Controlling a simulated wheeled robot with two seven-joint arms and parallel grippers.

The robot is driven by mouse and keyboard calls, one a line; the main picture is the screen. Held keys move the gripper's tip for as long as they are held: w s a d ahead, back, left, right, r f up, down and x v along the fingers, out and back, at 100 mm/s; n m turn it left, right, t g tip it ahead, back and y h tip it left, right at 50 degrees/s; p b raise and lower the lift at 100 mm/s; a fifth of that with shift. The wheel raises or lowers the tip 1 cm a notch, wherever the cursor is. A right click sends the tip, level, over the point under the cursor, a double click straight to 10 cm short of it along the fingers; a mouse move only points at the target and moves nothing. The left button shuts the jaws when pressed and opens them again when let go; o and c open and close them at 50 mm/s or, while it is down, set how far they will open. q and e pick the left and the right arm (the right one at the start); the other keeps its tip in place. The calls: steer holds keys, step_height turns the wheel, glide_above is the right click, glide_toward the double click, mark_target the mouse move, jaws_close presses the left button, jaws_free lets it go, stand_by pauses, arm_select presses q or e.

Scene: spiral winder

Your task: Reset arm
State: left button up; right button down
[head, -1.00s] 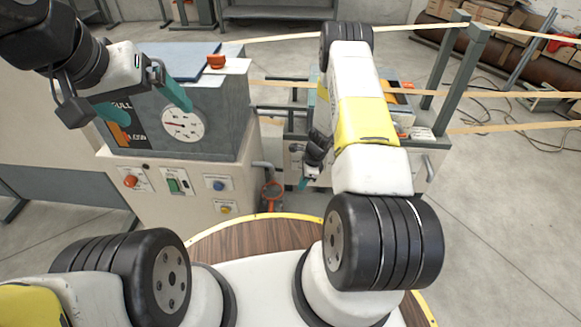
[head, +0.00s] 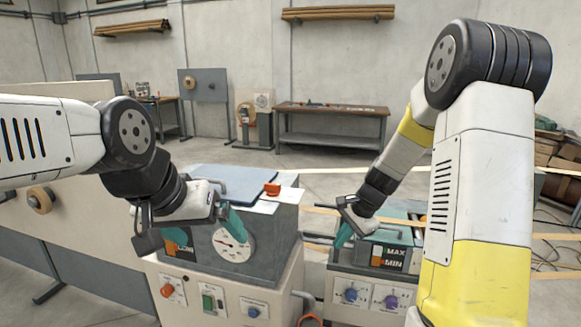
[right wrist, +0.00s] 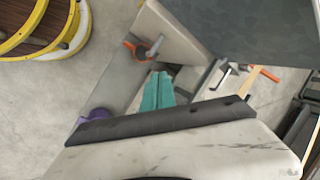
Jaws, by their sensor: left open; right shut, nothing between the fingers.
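My left gripper (head: 208,232) comes in from the left in the head view. Its teal fingers are spread apart in front of the grey box with the round dial, and it holds nothing. My right gripper (head: 345,233) hangs from the raised right arm, beside the smaller control box marked MAX and MIN. Its teal fingers are together and empty, which also shows in the right wrist view (right wrist: 158,93). Whether either gripper touches a machine is hard to tell.
The left cabinet carries a dial (head: 236,246), a red knob (head: 168,291), a green switch (head: 208,301) and an orange piece (head: 272,189) on top. The smaller box has a blue knob (head: 351,295) and a purple knob (head: 391,301). A workbench (head: 333,112) stands behind, with open floor before it.

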steer(key=s+r+n+t, duration=0.1)
steer(key=s+r+n, duration=0.5)
steer(key=s+r, duration=0.3)
steer(key=s+r+n+t+h, duration=0.1)
steer(key=s+r+n, duration=0.4)
steer(key=s+r, duration=0.5)
steer(key=s+t, duration=0.1)
steer(key=s, duration=0.4)
steer(key=shift+s+r+n, duration=0.2)
steer(key=shift+s+n, duration=0.2)
steer(key=shift+a, duration=0.1)
arm_select(q)
jaws_close()
stand_by(0.9)
